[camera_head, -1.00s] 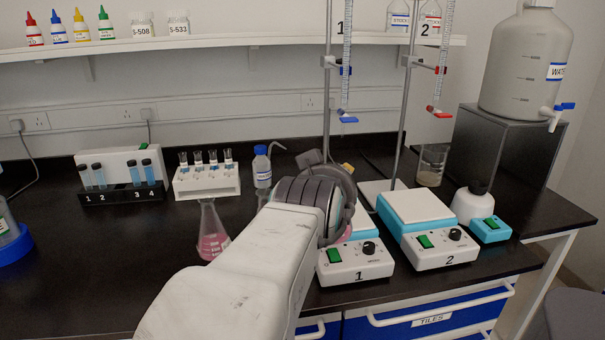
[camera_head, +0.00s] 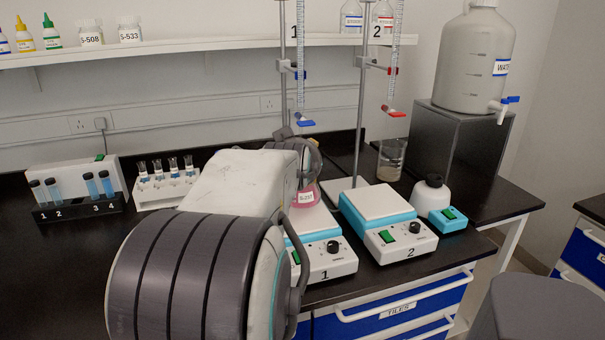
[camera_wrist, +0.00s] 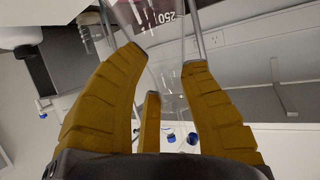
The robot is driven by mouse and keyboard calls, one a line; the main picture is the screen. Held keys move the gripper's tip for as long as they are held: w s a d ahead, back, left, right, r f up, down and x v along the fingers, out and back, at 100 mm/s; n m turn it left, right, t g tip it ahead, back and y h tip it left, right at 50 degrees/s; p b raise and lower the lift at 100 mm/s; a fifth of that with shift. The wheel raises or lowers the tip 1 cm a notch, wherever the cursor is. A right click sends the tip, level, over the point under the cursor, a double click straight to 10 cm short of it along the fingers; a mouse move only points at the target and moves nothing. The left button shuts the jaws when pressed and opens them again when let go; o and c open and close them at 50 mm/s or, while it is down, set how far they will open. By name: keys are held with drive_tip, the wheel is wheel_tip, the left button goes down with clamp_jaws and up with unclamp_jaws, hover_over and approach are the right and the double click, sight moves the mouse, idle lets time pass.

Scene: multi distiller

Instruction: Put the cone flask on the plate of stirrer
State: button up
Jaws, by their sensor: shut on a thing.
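My gripper (camera_wrist: 168,62) is shut on the neck of a clear cone flask (camera_wrist: 165,40) with a 250 mark and dark pink contents. In the head view the flask (camera_head: 306,196) shows pink with a white label, at the plate of stirrer 1 (camera_head: 325,262), below burette 1. My arm hides most of that plate, so I cannot tell whether the flask's base touches it. My fingers are hidden in the head view. Stirrer 2 (camera_head: 402,243) stands to the right with its white plate bare.
Burette stands 1 (camera_head: 283,80) and 2 (camera_head: 361,125) rise behind the stirrers. Test-tube racks (camera_head: 165,190) stand at the left. My arm covers the bench's middle, where a second pink flask stood.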

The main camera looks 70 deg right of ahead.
drive_tip(key=shift+d+f+b, duration=0.15)
drive_tip(key=shift+f+b, duration=0.35)
drive_tip(key=shift+f, duration=1.25)
drive_tip(key=shift+f, duration=0.1)
drive_tip(key=o, duration=1.2)
drive_tip(key=v, duration=1.2)
drive_tip(key=shift+w, duration=0.1)
